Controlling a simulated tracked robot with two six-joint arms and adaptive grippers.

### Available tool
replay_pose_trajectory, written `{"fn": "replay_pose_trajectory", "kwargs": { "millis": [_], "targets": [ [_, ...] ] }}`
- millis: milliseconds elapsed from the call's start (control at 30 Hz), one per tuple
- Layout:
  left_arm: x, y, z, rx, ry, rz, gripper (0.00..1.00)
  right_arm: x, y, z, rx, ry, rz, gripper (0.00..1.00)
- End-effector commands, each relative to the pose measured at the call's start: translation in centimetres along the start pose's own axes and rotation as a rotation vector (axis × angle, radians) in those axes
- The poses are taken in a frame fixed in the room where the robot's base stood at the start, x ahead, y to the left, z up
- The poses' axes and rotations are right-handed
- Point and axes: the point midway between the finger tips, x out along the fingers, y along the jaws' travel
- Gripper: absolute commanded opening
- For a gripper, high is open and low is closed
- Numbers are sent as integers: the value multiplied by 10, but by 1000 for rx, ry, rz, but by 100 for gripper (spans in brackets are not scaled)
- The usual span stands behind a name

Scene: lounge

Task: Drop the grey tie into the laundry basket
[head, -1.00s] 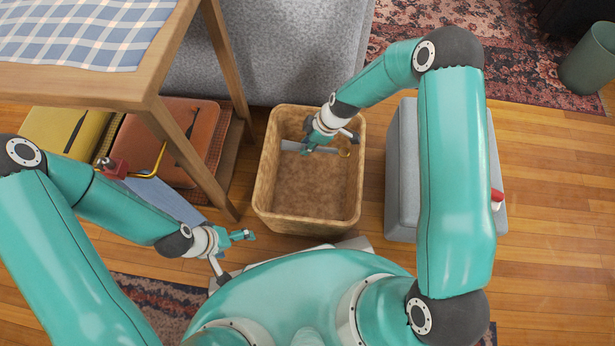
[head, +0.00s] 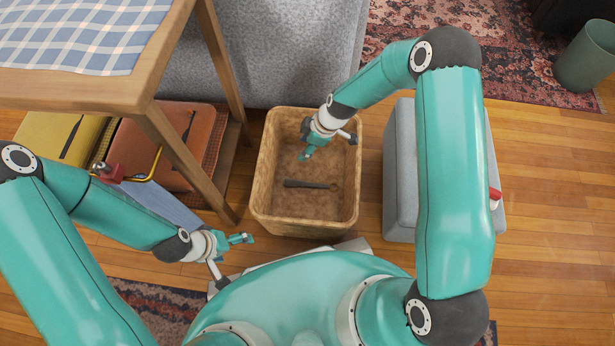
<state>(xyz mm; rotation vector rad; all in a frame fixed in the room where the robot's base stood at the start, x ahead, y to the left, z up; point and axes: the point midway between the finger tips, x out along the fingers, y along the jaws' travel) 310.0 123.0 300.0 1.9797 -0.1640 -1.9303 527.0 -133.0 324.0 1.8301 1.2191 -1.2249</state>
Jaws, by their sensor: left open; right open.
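The laundry basket (head: 267,190) is a tan, square, open-topped bin on the wood floor in the middle of the head view. The grey tie (head: 308,184) looks like a dark, narrow strip lying across the bottom of the basket. My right gripper (head: 328,148) is over the back part of the basket, open and empty, apart from the tie. My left gripper (head: 230,260) is open and empty, in front of the basket's near left corner.
A wooden table (head: 150,97) with a checked cloth stands at the left. Yellow and orange cases (head: 150,140) lie beneath it. A grey ottoman (head: 400,160) stands right of the basket, a grey sofa (head: 270,55) behind. A green bin (head: 586,58) is far right.

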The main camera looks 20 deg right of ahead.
Motion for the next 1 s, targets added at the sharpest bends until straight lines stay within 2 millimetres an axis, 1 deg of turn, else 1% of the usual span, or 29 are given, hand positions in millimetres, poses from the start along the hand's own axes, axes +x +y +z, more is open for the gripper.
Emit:
{"fn": "replay_pose_trajectory", "kwargs": {
  "millis": [167,300,500,600,700,1000],
  "targets": [
    [0,0,0,0,0,0,90,-28,2,0,0,1,4,52],
    [0,0,0,0,0,0,90,-57,3,0,1,1,5,52],
    [0,0,0,0,0,0,90,-93,3,0,1,1,3,52],
    [0,0,0,0,0,0,90,-104,3,0,1,1,2,52],
    [0,0,0,0,0,0,90,-110,3,0,2,0,1,52],
    [0,0,0,0,-1,0,90,-112,3,0,2,0,0,52]
  ]
}}
